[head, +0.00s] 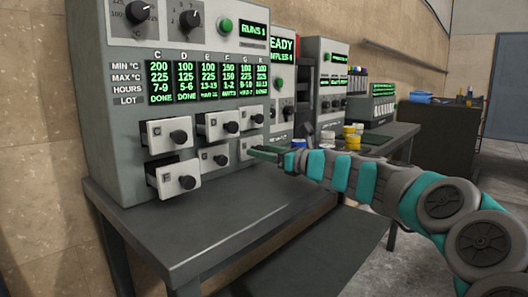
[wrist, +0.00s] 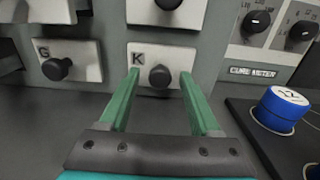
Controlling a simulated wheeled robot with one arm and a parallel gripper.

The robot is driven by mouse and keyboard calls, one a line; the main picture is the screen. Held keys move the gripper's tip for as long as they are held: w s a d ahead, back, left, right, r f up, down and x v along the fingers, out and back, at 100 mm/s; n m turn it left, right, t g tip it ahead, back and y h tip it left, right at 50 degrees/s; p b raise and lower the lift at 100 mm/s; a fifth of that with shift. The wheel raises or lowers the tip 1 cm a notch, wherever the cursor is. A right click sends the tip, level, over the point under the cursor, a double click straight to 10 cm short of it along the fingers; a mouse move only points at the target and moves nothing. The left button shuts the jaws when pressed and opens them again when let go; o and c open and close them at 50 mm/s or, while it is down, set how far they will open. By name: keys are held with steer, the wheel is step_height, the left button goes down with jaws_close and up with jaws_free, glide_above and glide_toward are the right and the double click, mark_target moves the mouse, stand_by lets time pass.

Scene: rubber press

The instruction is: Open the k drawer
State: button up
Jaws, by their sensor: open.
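The K drawer (wrist: 143,52) is a pale front plate with a "K" label and a dark round knob (wrist: 160,77), straight ahead in the wrist view. My gripper (wrist: 160,74) is open, with one green finger on each side of the knob. No contact with the knob shows. In the head view my gripper (head: 262,152) reaches the right end of the lower drawer row, partly covering the drawer front there. I cannot tell exactly how far the K drawer stands out.
The G drawer (wrist: 88,60) is left of K, and another drawer front is directly above K. Several drawers at the left stand out, including the lower left one (head: 180,181). A blue white-lidded jar (wrist: 282,108) stands in a dark tray at right. The table front (head: 200,235) is bare.

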jaws_close()
stand_by(0.5)
stand_by(0.9)
